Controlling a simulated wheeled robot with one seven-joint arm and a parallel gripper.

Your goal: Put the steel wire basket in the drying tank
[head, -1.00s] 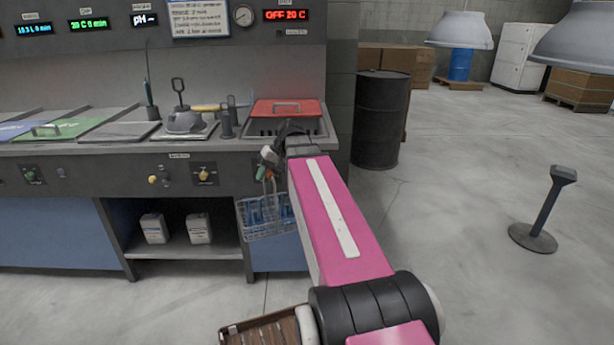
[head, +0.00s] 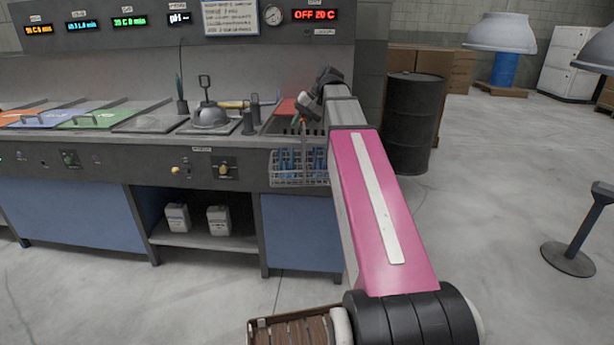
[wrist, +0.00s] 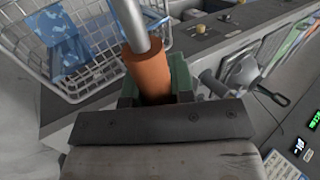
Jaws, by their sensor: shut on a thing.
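My gripper (head: 303,112) is shut on the copper-coloured grip of the steel wire basket's handle (wrist: 148,72). The basket (head: 299,168) hangs below it, in front of the counter's front panel near the right end. In the wrist view the basket (wrist: 100,68) is at the upper left, with blue patterned pieces inside. Behind my gripper, at the counter's right end, is a sunken tank (head: 268,124) with a red lid (head: 286,107) at its back. I take it for the drying tank; no label is readable. My arm hides its right part.
Left of the tank, a grey dome-shaped tool (head: 210,118) and an upright dark fitting (head: 249,118) stand on the counter. Green (head: 92,117) and other coloured lids lie further left. A black drum (head: 410,120) stands right of the counter. Open floor lies right.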

